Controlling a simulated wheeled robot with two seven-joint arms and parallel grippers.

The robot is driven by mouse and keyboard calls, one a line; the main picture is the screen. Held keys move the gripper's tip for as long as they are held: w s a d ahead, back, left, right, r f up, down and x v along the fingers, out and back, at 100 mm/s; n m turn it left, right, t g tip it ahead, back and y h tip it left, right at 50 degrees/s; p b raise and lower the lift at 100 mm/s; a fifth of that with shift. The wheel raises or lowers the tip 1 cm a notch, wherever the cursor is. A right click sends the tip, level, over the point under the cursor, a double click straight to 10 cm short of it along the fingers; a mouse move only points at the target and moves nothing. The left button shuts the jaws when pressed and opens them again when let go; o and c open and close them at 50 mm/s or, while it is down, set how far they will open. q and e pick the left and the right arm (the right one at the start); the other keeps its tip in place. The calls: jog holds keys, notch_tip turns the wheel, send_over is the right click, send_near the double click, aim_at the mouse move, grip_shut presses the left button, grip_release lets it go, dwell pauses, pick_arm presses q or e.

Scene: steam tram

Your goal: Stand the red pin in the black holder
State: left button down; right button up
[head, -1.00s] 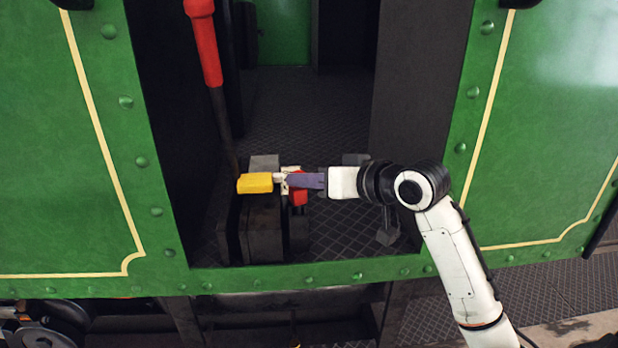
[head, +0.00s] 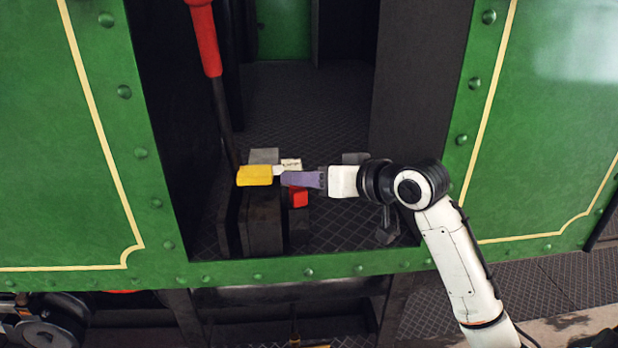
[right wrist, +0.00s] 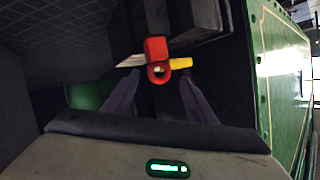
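A small red piece (head: 299,198), which I take for the red pin, is at the dark blocks in the doorway, partly hidden by my right gripper. In the right wrist view it is a red block with a round-holed end (right wrist: 156,58). My right gripper (right wrist: 159,78) has its two purple fingers apart, with the holed end in line with the gap between the tips; no grip on it shows. In the head view the fingers (head: 301,180) point left. A black block (head: 263,225) stands below and left; I cannot tell if it is the holder. My left gripper is out of view.
A yellow piece (head: 254,176) sits just left of my fingers, with a white tag (head: 290,165) behind them. A red-handled lever (head: 205,45) rises at left. Green riveted walls (head: 60,150) flank the doorway; its patterned floor (head: 310,110) is clear further in.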

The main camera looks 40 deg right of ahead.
jog(key=v, duration=1)
jog(key=shift+s, duration=0.15)
dwell(0.4)
